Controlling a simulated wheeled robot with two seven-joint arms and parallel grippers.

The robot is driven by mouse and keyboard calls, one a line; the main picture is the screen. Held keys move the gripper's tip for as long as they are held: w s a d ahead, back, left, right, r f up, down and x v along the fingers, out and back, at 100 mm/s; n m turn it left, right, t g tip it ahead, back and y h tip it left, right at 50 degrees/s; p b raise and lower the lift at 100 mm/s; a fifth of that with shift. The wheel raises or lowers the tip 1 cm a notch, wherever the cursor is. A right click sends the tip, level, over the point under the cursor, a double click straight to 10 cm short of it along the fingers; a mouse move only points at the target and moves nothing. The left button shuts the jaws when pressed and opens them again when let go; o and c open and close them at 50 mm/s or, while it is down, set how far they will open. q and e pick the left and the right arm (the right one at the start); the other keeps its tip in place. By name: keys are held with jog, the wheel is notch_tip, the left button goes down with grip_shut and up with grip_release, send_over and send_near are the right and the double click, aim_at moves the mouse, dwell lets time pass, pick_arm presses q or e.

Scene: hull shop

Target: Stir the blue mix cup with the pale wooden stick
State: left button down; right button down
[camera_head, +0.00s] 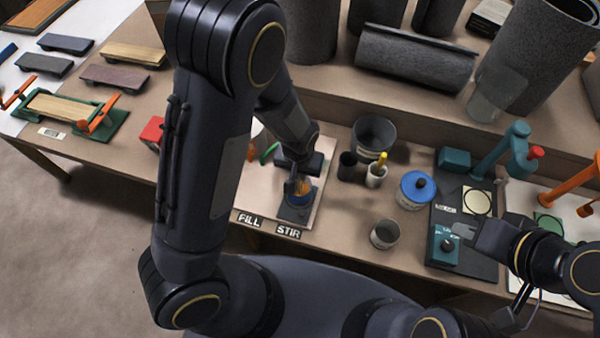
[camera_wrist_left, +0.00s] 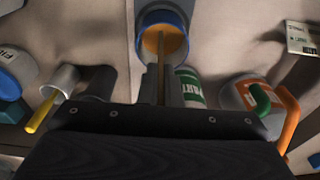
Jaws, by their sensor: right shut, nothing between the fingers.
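The blue mix cup (camera_head: 298,198) stands on a dark pad behind the STIR label in the head view. In the left wrist view the blue-rimmed mix cup (camera_wrist_left: 143,22) holds orange contents. My left gripper (camera_head: 299,174) is above the cup, shut on the pale wooden stick (camera_wrist_left: 161,55). The stick runs from between the fingers (camera_wrist_left: 161,90) into the cup, its far end against the orange contents; its exact depth is unclear. My right gripper (camera_head: 476,238) is shut and empty at the right, over a teal device with a dial.
A white tub with a blue lid (camera_head: 418,190), an open grey tin (camera_head: 384,234), a small white pot with a yellow handle (camera_head: 376,175) and a dark bucket (camera_head: 374,136) stand right of the cup. Free bench lies between the cup and the grey tin.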

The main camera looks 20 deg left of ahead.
pick_arm(q)
jog(key=shift+a+r, duration=0.1)
jog(key=shift+a, duration=0.05)
jog(key=shift+r+p, duration=2.9)
jog(key=shift+r, duration=0.55)
notch_tip(320, 180, up, 5)
jog(key=p, duration=0.4)
